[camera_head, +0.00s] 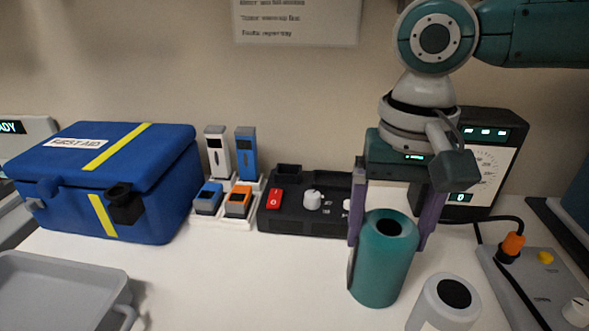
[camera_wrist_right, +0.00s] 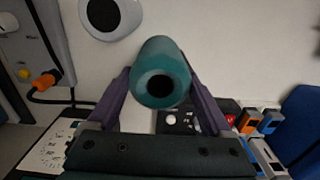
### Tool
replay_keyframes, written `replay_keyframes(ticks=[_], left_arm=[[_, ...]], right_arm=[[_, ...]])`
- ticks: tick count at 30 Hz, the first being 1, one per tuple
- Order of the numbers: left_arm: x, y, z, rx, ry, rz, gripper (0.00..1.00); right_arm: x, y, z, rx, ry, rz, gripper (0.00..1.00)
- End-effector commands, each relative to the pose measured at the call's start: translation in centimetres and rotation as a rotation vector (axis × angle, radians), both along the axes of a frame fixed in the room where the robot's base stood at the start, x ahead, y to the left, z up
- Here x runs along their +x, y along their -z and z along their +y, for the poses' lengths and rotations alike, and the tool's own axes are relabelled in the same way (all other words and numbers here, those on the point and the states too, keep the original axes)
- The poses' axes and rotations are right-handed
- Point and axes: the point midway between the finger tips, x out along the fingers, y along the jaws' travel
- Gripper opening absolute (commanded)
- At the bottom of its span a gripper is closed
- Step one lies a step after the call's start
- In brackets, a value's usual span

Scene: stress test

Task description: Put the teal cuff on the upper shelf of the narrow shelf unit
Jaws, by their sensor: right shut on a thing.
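The teal cuff (camera_head: 381,272) is a rounded teal cylinder with a dark hole in its top. My right gripper (camera_head: 388,248) comes down from above and is shut on it, one purple finger on each side. The cuff is upright; I cannot tell whether its base touches the white table. In the right wrist view the cuff (camera_wrist_right: 163,58) sits between the two fingers, its dark hole facing the camera. The narrow shelf unit is not in view. My left gripper is not in view.
A white cylinder with a black top (camera_head: 428,311) stands close at the cuff's right front. Behind are a black switch box (camera_head: 330,222) and a gauge (camera_head: 497,165). A blue first-aid box (camera_head: 160,200) and grey tray (camera_head: 60,290) are left. The table between tray and cuff is clear.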

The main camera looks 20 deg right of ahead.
Motion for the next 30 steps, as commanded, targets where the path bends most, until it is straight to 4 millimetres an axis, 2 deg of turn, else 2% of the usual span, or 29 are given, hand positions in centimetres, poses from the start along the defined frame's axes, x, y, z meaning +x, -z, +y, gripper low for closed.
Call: replay_keyframes(ticks=[7, 8, 11, 20, 23, 30], left_arm=[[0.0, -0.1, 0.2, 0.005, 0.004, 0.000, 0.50], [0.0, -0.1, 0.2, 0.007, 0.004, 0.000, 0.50], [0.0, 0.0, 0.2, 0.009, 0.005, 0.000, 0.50], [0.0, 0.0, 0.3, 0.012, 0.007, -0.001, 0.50], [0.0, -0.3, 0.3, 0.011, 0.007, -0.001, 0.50], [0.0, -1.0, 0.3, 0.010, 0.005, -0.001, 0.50]], right_arm=[[0.0, 0.2, 0.0, 0.000, 0.000, 0.000, 0.00], [0.0, 0.2, 0.0, 0.000, 0.000, 0.000, 0.87], [0.0, 0.2, 0.0, 0.000, 0.000, 0.000, 0.99], [0.0, 0.0, 0.0, 0.000, 0.000, -0.001, 1.00], [0.1, -1.2, 0.0, 0.001, 0.001, -0.002, 1.00], [0.2, -6.5, 0.0, 0.002, -0.001, -0.006, 1.00]])
